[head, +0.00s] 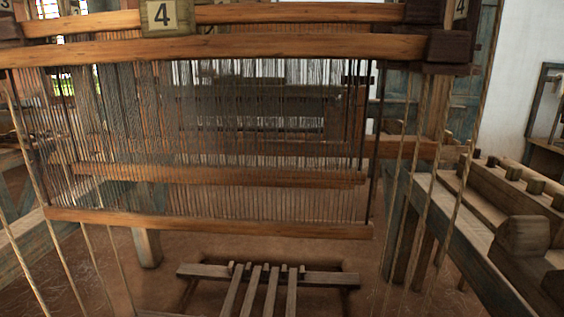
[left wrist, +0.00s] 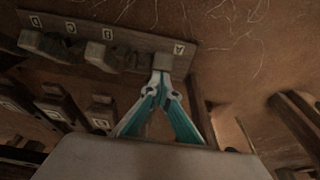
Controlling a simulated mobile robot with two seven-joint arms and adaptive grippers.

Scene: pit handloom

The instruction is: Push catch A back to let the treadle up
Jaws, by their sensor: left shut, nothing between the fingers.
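In the left wrist view a dark board (left wrist: 145,43) carries small letter plates and a row of blocky catches. Catch A (left wrist: 176,64) is the block under the plate marked A, at the right end. My left gripper (left wrist: 161,86) is shut and empty, its teal fingers meeting at a point right at catch A; I cannot tell whether they touch it. Several treadles with pale plates, one of them this treadle (left wrist: 98,113), lie at the left. In the head view the treadles (head: 271,290) are wooden bars at the bottom; neither gripper shows there.
The loom's heddle frames, with a lower bar (head: 210,222), hang above the treadles. Cords (head: 425,190) run down at both sides. A wooden bench (head: 480,260) with pegs stands at the right. Brown floor (head: 230,248) is open around the treadles.

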